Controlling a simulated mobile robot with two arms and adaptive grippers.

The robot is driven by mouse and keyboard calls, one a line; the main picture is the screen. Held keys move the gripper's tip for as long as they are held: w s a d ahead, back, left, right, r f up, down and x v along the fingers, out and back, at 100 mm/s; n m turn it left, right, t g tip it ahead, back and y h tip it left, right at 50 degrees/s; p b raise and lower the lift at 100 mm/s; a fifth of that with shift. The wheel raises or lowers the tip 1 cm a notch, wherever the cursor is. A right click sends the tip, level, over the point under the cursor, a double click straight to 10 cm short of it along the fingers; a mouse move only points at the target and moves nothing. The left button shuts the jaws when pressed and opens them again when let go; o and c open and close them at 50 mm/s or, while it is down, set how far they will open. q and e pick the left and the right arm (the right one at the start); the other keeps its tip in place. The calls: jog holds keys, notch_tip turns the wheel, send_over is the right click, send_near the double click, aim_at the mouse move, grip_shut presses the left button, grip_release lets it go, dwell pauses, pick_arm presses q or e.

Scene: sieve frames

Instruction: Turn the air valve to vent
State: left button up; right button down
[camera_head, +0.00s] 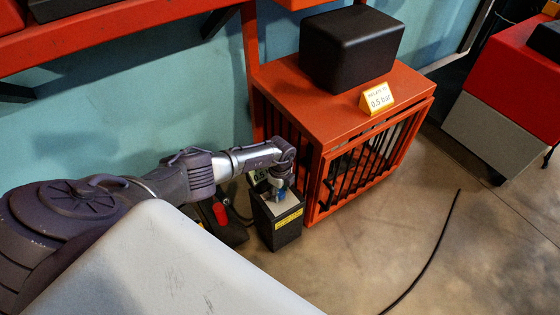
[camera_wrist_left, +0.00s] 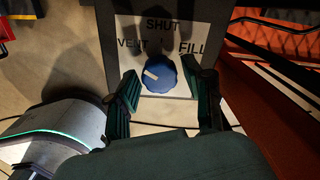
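The air valve is a round blue knob (camera_wrist_left: 165,82) with a white pointer mark, on a white plate (camera_wrist_left: 183,24) lettered VENT, SHUT and FILL. The mark lies on the knob's left side, below the word VENT; its exact angle is hard to read. My left gripper (camera_wrist_left: 160,70) is open, with one finger on each side of the knob and a visible gap at both. In the head view my left gripper (camera_head: 279,184) points down over the dark valve box (camera_head: 283,232) and hides most of the knob. My right gripper is out of view.
A black hose (camera_head: 432,253) lies on the otherwise open floor at right.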

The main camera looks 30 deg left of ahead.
aim_at(280, 192)
pick_arm(q)
jog(key=shift+o, duration=0.3)
notch_tip(280, 192, up, 12)
dwell(0.5)
dwell(0.4)
